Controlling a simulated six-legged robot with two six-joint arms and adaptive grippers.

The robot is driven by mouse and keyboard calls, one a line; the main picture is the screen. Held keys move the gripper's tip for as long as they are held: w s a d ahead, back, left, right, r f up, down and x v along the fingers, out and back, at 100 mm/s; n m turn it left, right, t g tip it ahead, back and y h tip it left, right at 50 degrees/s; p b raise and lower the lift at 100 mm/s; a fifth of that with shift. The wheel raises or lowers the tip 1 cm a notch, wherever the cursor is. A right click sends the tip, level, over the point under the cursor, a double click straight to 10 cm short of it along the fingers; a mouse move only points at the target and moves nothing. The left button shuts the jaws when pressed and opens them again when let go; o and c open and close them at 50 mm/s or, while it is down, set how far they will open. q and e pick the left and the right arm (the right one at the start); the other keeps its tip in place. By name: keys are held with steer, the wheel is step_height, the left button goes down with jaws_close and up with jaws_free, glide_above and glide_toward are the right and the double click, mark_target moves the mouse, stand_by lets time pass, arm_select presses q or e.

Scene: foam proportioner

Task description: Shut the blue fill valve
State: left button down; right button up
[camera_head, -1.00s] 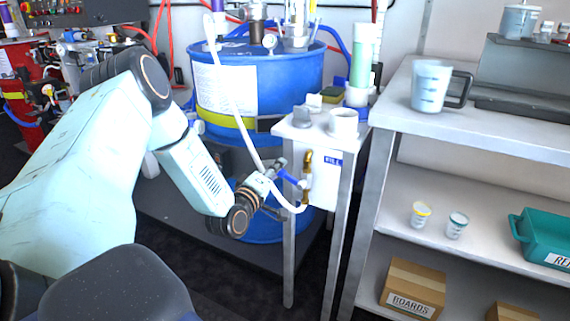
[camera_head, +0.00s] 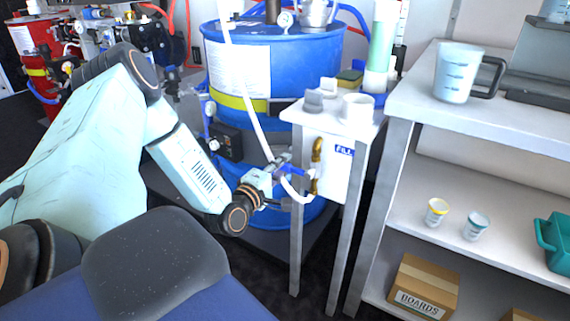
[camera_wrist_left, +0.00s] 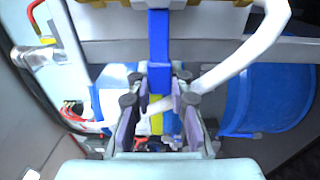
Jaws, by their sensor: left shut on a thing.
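The blue fill valve handle (camera_head: 291,171) sticks out to the left of the brass valve (camera_head: 317,162), beside the FILL label (camera_head: 344,151) on the white panel of a small stand. My left gripper (camera_head: 281,167) is shut on the handle. In the left wrist view the blue handle (camera_wrist_left: 159,48) runs down between the two fingers of my left gripper (camera_wrist_left: 158,98). The handle's far end is partly hidden by the fingers. My right gripper is in neither view.
A white hose (camera_head: 246,95) hangs down past the handle and curves to the valve. A blue drum (camera_head: 310,65) stands close behind. A steel shelf (camera_head: 510,120) with a measuring jug (camera_head: 457,73) is on the right. Stand legs (camera_head: 296,235) are beside my left gripper.

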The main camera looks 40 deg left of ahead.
arm_select(q)
steer(key=shift+f, duration=0.1)
steer(key=c, duration=1.2)
jaws_free()
